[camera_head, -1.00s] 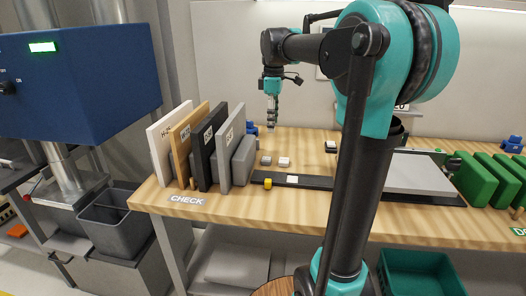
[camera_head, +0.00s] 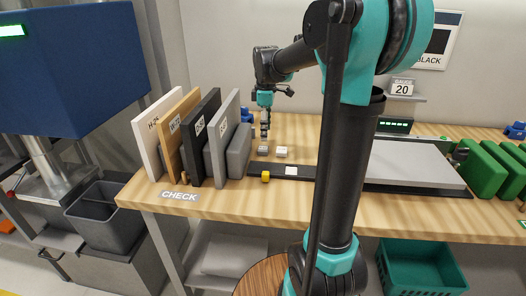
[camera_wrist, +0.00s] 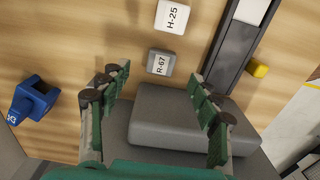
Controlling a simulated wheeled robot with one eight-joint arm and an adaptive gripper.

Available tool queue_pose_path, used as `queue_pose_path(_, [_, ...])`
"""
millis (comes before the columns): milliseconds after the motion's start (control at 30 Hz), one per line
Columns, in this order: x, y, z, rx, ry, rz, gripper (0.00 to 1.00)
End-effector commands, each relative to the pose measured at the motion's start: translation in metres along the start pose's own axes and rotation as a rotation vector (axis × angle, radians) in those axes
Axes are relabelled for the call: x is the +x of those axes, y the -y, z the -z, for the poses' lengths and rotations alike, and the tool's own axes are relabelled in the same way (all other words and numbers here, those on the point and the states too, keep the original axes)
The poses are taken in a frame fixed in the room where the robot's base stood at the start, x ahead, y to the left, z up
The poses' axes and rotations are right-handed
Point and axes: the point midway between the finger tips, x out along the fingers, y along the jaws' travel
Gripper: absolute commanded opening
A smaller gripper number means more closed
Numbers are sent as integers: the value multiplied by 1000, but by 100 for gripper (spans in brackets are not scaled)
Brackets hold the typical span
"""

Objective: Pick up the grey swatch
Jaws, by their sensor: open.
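The grey swatch, a small block labelled R-67 (camera_wrist: 160,62), lies on the wooden bench in the wrist view. It also shows in the head view (camera_head: 263,150), just below my gripper (camera_head: 265,134). In the wrist view my gripper (camera_wrist: 160,76) is open, with one green-padded finger on each side. The swatch lies just ahead of the gap between the fingertips, and nothing is held. The remaining height above the swatch is hard to judge.
A white swatch labelled H-25 (camera_wrist: 171,17) lies beside the grey one. A big grey block (camera_wrist: 172,112) is close under the fingers. Upright sample boards (camera_head: 223,135) stand left of the swatches. A dark strip (camera_head: 314,174) and yellow piece (camera_head: 265,176) are in front; a blue object (camera_wrist: 34,99) is left.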

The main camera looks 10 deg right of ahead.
Motion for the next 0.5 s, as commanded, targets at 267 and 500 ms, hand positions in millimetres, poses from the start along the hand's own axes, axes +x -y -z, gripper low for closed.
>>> queue_pose_path(267, [20, 0, 0, 0, 0, 0, 63])
queue_pose_path(500, [53, 3, -2, 0, 0, 0, 63])
